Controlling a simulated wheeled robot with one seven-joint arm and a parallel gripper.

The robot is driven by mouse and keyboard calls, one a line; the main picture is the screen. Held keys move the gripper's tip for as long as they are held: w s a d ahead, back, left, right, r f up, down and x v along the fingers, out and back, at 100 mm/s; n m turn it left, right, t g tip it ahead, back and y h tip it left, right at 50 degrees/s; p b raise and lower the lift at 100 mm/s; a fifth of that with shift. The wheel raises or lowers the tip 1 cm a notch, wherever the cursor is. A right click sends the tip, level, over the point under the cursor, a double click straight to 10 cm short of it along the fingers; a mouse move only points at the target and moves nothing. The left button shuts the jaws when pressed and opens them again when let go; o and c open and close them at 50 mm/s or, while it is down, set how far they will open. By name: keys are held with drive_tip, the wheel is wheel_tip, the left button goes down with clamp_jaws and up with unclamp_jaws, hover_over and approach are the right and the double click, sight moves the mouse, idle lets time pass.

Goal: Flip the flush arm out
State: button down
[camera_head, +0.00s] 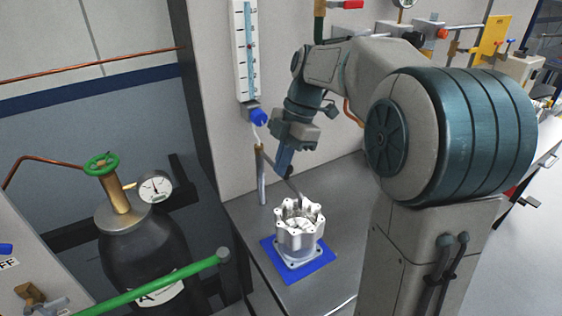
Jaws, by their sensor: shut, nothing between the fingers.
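A silvery machined housing (300,230) with a lobed rim and an open top stands upright on a blue mat (320,268) on the grey bench.
A dark gas cylinder (145,250) and a green rail (150,287) are left of the bench. Bare bench (352,205) lies right of the housing, beside my arm.

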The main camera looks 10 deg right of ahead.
drive_tip(key=shift+d+r, duration=0.15)
drive_tip(key=p+v, duration=0.8)
drive_tip(key=v, duration=0.1)
drive_tip(key=shift+w+r, duration=0.2)
drive_tip(key=shift+r, duration=0.15)
drive_tip(key=shift+f, duration=0.1)
